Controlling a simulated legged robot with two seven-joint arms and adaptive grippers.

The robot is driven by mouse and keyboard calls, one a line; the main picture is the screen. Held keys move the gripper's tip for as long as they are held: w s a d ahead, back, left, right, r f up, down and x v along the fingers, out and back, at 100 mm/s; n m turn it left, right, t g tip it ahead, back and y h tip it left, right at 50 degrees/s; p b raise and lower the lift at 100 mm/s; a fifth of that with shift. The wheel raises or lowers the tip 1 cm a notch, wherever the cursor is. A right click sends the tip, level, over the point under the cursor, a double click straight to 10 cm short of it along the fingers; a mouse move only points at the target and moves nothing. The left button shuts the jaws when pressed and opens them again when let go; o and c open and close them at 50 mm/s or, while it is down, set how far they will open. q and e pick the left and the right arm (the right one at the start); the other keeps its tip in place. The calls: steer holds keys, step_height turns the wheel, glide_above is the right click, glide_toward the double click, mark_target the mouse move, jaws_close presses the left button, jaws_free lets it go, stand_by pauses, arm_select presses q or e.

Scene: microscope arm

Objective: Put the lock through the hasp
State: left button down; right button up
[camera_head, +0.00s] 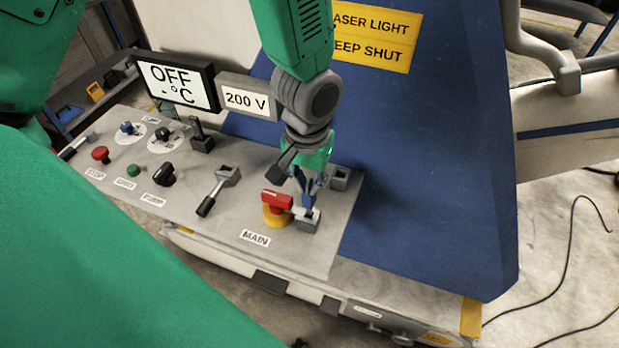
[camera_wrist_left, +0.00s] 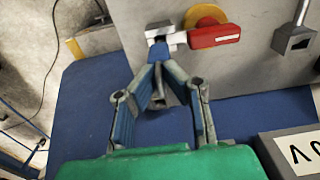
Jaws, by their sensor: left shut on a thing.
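My left gripper (camera_head: 311,203) points down at the right end of the control panel, beside the red MAIN switch handle (camera_head: 277,201) on its yellow base. Its blue fingertips are shut on the lock, which is mostly hidden between them. The hasp, a light metal piece (camera_head: 300,213) over a dark grey block (camera_head: 303,226), is right at the fingertips. The left wrist view also shows the fingertips (camera_wrist_left: 158,50) against the light metal of the hasp (camera_wrist_left: 172,38), left of the red handle (camera_wrist_left: 214,36). I cannot tell whether the lock passes through the hasp. My right gripper is not in view.
A grey holder (camera_head: 340,178) stands just behind the gripper. A lever switch (camera_head: 218,188) and several knobs are left on the panel (camera_head: 205,232). The OFF display (camera_head: 178,85) and 200 V box (camera_head: 248,98) stand behind. A blue sloped housing (camera_head: 430,150) borders the right.

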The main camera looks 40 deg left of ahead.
mark_target(308, 196)
arm_select(q)
steer(key=shift+f+b, duration=1.2)
steer(key=shift+f, duration=0.95)
steer(key=c, duration=1.6)
jaws_free()
steer(key=shift+r, duration=0.1)
step_height(308, 196, up, 10)
steer(key=shift+r, duration=0.85)
